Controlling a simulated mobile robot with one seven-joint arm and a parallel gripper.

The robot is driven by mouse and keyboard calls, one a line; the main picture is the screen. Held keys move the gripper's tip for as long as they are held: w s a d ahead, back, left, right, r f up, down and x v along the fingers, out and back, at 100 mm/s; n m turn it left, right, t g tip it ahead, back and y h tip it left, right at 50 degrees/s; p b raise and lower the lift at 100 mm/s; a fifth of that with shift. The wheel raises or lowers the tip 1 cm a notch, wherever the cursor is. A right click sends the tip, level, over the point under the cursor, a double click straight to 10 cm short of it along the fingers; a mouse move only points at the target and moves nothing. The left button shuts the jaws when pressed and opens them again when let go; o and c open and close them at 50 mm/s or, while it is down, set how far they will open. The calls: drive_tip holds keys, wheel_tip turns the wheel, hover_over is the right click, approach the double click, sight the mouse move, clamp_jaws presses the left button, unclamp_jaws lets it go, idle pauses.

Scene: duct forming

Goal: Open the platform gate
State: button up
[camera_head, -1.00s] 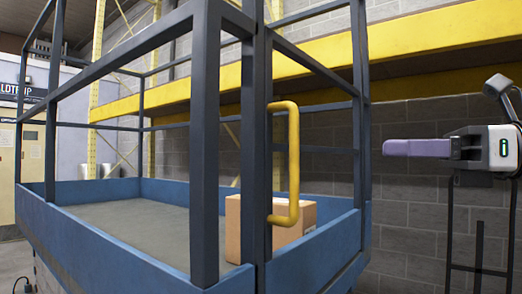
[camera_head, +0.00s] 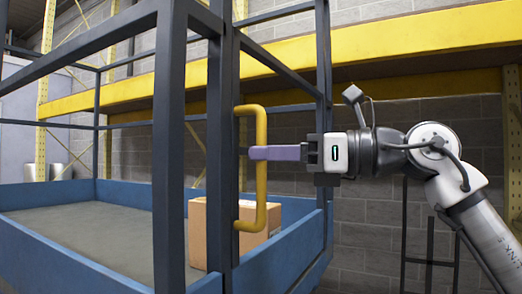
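The platform gate (camera_head: 281,60) is a dark grey-blue frame at the near right end of the blue-walled platform (camera_head: 60,258). A yellow D-shaped handle (camera_head: 260,195) is fixed on the gate's post. My gripper (camera_head: 256,153), with purple fingers, reaches in from the right, and its fingertips overlap the handle's upright bar at mid-height. The near finger covers part of the bar. The other finger is hidden, so I cannot tell whether the fingers are open or closed around the bar. The gate appears in line with the platform's end.
A cardboard box (camera_head: 197,235) sits on the platform behind the gate. Yellow rack beams (camera_head: 400,60) and a grey block wall (camera_head: 365,235) stand behind. A dark post (camera_head: 171,150) rises left of the handle.

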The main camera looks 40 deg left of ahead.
drive_tip(key=shift+x, duration=1)
clamp_jaws()
